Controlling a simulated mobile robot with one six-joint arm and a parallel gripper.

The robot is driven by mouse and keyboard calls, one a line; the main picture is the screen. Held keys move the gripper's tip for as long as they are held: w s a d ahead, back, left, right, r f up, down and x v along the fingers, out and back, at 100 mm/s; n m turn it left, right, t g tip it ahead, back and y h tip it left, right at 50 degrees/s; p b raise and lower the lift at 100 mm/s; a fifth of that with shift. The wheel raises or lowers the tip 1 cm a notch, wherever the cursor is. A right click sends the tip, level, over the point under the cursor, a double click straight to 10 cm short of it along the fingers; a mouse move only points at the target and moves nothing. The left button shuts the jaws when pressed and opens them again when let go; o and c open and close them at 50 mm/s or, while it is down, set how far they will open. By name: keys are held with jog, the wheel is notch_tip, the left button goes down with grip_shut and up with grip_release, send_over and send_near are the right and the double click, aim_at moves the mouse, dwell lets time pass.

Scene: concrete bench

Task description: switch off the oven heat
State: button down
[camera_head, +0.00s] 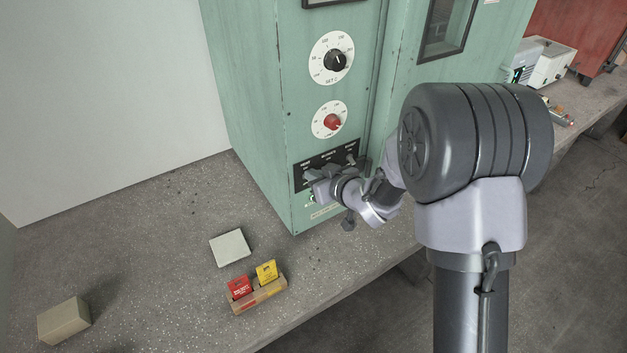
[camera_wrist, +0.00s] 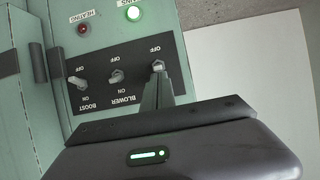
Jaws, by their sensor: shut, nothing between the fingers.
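The green oven (camera_head: 262,110) stands on the bench with a black switch panel (camera_head: 330,160) low on its front. In the wrist view the panel is upside down, with OFF labels above and ON labels below. It shows a boost switch (camera_wrist: 80,84), a blower switch (camera_wrist: 116,76) and a third switch (camera_wrist: 158,65) whose name is hidden behind my gripper. My gripper (camera_wrist: 157,82) is shut and empty, its fingertips at this third switch, seemingly touching it. Which way its lever leans is hard to tell. In the head view my gripper (camera_head: 314,184) covers part of the panel.
A green lamp (camera_wrist: 133,13) is lit and a red lamp (camera_wrist: 83,28) looks dim. Above the panel are a red-knobbed dial (camera_head: 332,121) and a black-knobbed dial (camera_head: 334,61). A wooden card holder (camera_head: 258,296), a pale block (camera_head: 230,248) and a beige block (camera_head: 64,321) lie on the bench.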

jog(key=shift+s+d+f+b, duration=0.15)
jog(key=shift+s+f+b, duration=0.1)
jog(key=shift+f+b, duration=0.2)
jog(key=shift+r, duration=0.1)
jog(key=shift+r+p, duration=0.5)
jog(key=shift+r, duration=0.3)
